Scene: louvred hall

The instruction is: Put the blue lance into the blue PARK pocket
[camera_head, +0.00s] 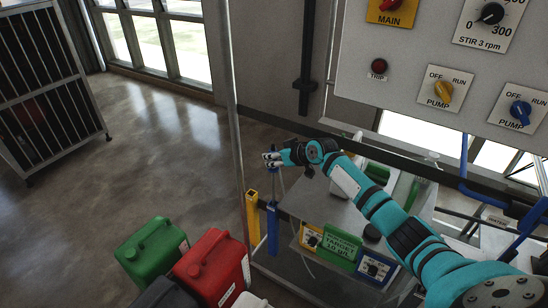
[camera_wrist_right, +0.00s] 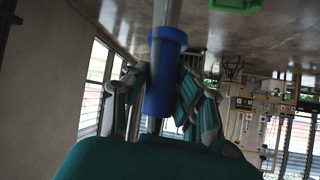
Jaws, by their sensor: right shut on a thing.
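My right gripper (camera_head: 272,160) is above the left end of the steel bench. In the right wrist view its fingers (camera_wrist_right: 165,100) are shut around the blue grip of the blue lance (camera_wrist_right: 167,72), and a grey tube runs on from the grip. In the head view a thin rod shows below the gripper, above the upright blue PARK pocket (camera_head: 272,228). The gripper hides most of the lance there. I cannot tell whether its tip is inside the pocket. My left gripper is not in view.
A yellow pocket (camera_head: 252,218) stands left of the blue one. A green canister (camera_head: 152,248) and a red canister (camera_head: 213,268) stand at the front left. A grey control panel (camera_head: 400,60) is above right.

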